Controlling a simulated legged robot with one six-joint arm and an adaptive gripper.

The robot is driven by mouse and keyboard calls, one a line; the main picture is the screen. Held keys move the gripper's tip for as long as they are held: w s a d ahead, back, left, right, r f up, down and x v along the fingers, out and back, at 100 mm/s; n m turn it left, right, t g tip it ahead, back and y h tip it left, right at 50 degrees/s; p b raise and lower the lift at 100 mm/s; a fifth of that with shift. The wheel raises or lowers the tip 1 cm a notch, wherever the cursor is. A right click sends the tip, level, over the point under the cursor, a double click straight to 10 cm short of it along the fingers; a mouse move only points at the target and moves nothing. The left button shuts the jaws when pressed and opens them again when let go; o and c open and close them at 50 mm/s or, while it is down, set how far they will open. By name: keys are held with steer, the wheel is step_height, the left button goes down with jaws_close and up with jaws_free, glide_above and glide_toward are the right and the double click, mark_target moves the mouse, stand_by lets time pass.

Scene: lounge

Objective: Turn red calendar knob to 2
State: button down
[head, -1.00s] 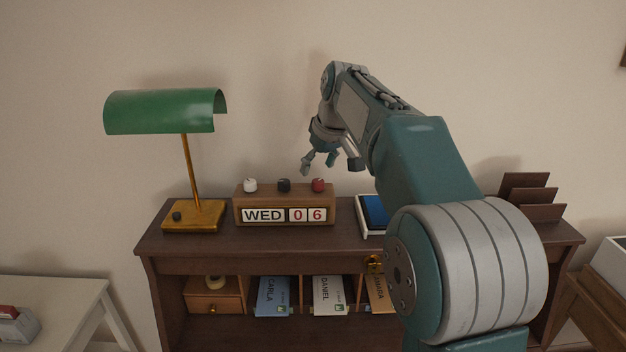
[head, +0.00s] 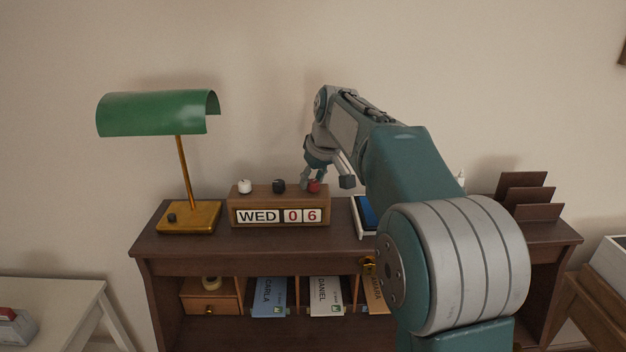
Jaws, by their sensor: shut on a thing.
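The wooden calendar (head: 279,201) stands on the desk top and reads WED 0 6, with the 0 and 6 in red on separate tiles. Three knobs sit on its top: a white one (head: 245,186), a black one (head: 279,186) and the red knob (head: 315,187) at the right end. My gripper (head: 313,183) points down at the calendar's right end, with its fingers closed around the red knob. The fingers hide part of the knob.
A green lamp (head: 158,113) with a brass stem stands left of the calendar. A tray with a blue thing (head: 368,209) lies to the right, partly behind my arm. A brown letter rack (head: 527,195) stands farther right. The wall is close behind.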

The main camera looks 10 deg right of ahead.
steer(key=shift+s+f+n, duration=0.1)
steer(key=shift+f+n, duration=0.1)
steer(key=shift+n, duration=0.1)
steer(key=n, duration=0.2)
steer(key=n+g+y, duration=0.1)
steer(key=n, duration=0.2)
steer(key=shift+y, duration=0.3)
steer(key=n+g, duration=0.1)
steer(key=n, duration=0.1)
steer(key=n+g, duration=0.1)
steer(key=n, duration=0.1)
steer(key=shift+f+n+y, duration=0.1)
steer(key=shift+n+y, duration=0.2)
steer(key=shift+y, duration=0.1)
steer(key=n+g, duration=0.1)
steer(key=n, duration=0.3)
steer(key=shift+g, duration=0.4)
steer(key=n+g, duration=0.1)
steer(key=n, duration=0.3)
steer(key=shift+d+n, duration=0.1)
steer(key=shift+n, duration=0.2)
